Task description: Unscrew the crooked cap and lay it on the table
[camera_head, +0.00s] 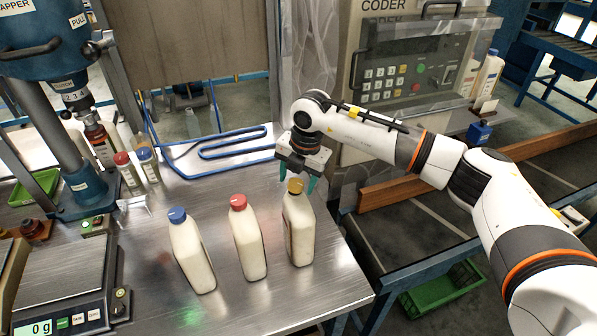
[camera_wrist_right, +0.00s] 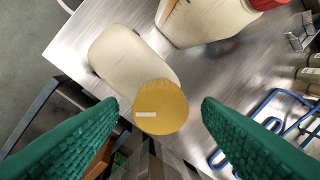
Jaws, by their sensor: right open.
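Three cream bottles stand in a row on the metal table (camera_head: 150,255): one with a blue cap (camera_head: 177,214), one with a red cap (camera_head: 238,201) and one with a yellow cap (camera_head: 295,185). My right gripper (camera_head: 297,183) is over the yellow-capped bottle (camera_head: 300,230), its green fingers open around the cap. In the right wrist view the yellow cap (camera_wrist_right: 160,107) lies between the two spread fingers, apart from both. I cannot tell clearly which cap is crooked. The red cap (camera_wrist_right: 268,3) shows only in part there. My left gripper is not in view.
A scale (camera_head: 60,285) reading 0 g stands at the front left. A blue capping machine (camera_head: 85,185) and small bottles (camera_head: 147,165) are behind it. A blue wire rack (camera_head: 235,148) lies at the back. Bare table lies left of the bottles. The table's right edge is close to the yellow-capped bottle.

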